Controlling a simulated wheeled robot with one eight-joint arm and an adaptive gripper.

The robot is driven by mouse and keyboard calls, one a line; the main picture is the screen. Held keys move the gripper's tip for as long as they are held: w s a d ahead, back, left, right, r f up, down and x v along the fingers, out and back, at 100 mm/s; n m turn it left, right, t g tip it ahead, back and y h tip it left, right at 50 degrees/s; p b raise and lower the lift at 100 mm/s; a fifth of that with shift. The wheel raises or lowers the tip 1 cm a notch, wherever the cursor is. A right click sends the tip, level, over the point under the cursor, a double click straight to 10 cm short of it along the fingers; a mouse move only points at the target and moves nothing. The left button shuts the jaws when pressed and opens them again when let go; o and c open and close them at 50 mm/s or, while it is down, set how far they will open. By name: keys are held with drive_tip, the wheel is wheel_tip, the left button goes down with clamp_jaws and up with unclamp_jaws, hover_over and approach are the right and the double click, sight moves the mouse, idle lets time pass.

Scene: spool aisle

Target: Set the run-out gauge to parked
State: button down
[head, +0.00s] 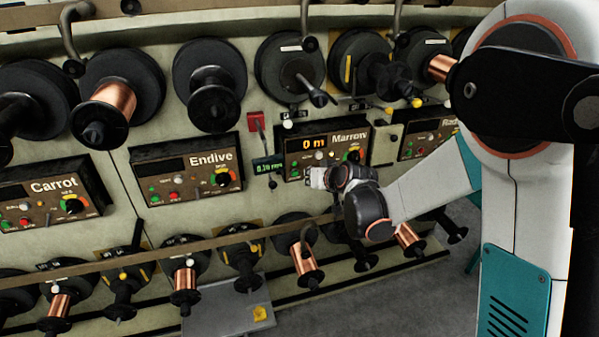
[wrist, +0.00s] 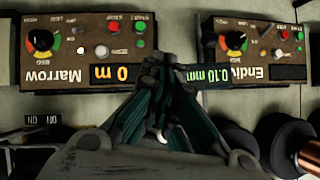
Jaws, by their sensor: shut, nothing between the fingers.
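A small dark gauge display with green digits (head: 268,165), which I take for the run-out gauge, sits between the Endive and Marrow panels. In the wrist view, which is upside down, the display (wrist: 208,74) reads 0.10 mm. A small dark knob (head: 272,183) shows just below it in the head view. No "parked" marking is readable. My gripper (head: 312,178) is in front of the lower left of the Marrow panel, right of the gauge. In the wrist view my gripper's fingers (wrist: 168,62) are together and empty, and their tips cover the display's edge; I cannot tell whether they touch it.
The Marrow panel (head: 323,148) reads 0 m and has buttons and a dial. The Endive panel (head: 188,172) is to the left. A red block (head: 257,133) is above the gauge. Spools stick out above and below, and a long rail (head: 160,257) crosses below the panels.

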drive_tip(key=shift+s+d+r, duration=0.35)
drive_tip(key=shift+s+d, duration=0.3)
drive_tip(key=shift+s, duration=0.2)
drive_tip(key=shift+r, duration=0.1)
drive_tip(key=s+d+r+h, duration=0.1)
drive_tip(key=s+d+r, duration=0.3)
drive_tip(key=s+r, duration=0.3)
drive_tip(key=s+d+g+h, duration=0.1)
drive_tip(key=s+d, duration=0.2)
drive_tip(key=s, duration=0.6)
drive_tip(key=s+d+r+m+g+h, duration=0.1)
drive_tip(key=s+d, duration=0.3)
drive_tip(key=s, duration=0.5)
drive_tip(key=s+d+r+g+h, duration=0.1)
drive_tip(key=s+d, duration=0.2)
drive_tip(key=s, duration=0.6)
drive_tip(key=shift+s+d+m+h, duration=0.15)
drive_tip(key=shift+s+m+h, duration=0.15)
drive_tip(key=shift+m, duration=0.1)
